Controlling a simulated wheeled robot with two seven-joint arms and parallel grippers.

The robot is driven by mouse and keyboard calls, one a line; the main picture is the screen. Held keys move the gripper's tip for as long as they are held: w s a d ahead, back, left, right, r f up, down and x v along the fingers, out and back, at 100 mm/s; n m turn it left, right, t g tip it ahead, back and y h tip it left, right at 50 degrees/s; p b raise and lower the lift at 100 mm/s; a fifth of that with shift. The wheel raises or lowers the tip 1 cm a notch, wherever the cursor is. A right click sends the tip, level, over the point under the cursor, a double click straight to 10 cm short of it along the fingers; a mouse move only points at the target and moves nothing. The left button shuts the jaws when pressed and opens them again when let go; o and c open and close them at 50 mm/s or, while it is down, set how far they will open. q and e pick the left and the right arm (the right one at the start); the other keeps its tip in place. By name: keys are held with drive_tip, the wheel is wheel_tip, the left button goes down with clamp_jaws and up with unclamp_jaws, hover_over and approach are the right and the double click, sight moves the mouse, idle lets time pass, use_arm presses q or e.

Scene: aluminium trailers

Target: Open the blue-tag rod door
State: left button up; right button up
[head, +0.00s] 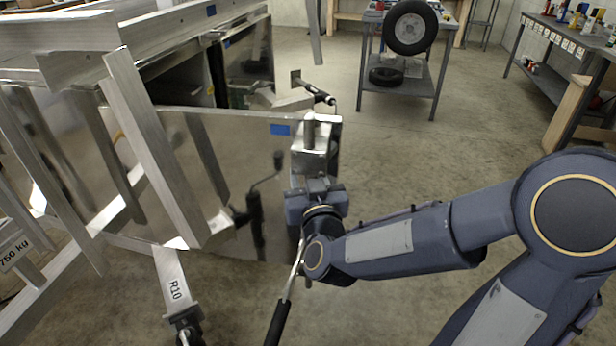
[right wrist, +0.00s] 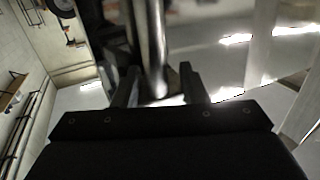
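The blue-tag door is a shiny aluminium panel (head: 225,150) with a blue tag (head: 280,129) near its upper right corner. It stands out from the trailer body, with a dark gap behind its top edge. A vertical metal rod (head: 309,130) is at its right end. My right gripper (head: 312,182) is at this rod, just below its top fittings. In the right wrist view the rod (right wrist: 153,45) shows in line with the space between the two fingers (right wrist: 160,78), which are apart; I cannot tell whether either touches it. My left gripper is not in view.
A rod handle with a black grip (head: 278,322) hangs below my right gripper. A trailer post (head: 150,145) and the R10 bar (head: 174,285) stand at left. A wheel cart (head: 400,85) and a workbench (head: 560,45) are behind.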

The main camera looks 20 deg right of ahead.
drive_tip(key=v, duration=0.7)
drive_tip(key=shift+s+p, duration=0.4)
drive_tip(key=shift+p, duration=0.05)
drive_tip(key=shift+a, duration=0.1)
drive_tip(key=s+f+n+g+y, duration=0.1)
drive_tip(key=s+f+g+y, duration=0.4)
drive_tip(key=s, duration=0.4)
drive_tip(key=s+f+g+y, duration=0.3)
drive_tip(key=s+g, duration=0.4)
drive_tip(key=s, duration=0.1)
wheel_tip(320, 180, up, 17)
drive_tip(key=a+p, duration=0.1)
drive_tip(key=p, duration=1.6)
drive_tip(key=shift+r, duration=0.2)
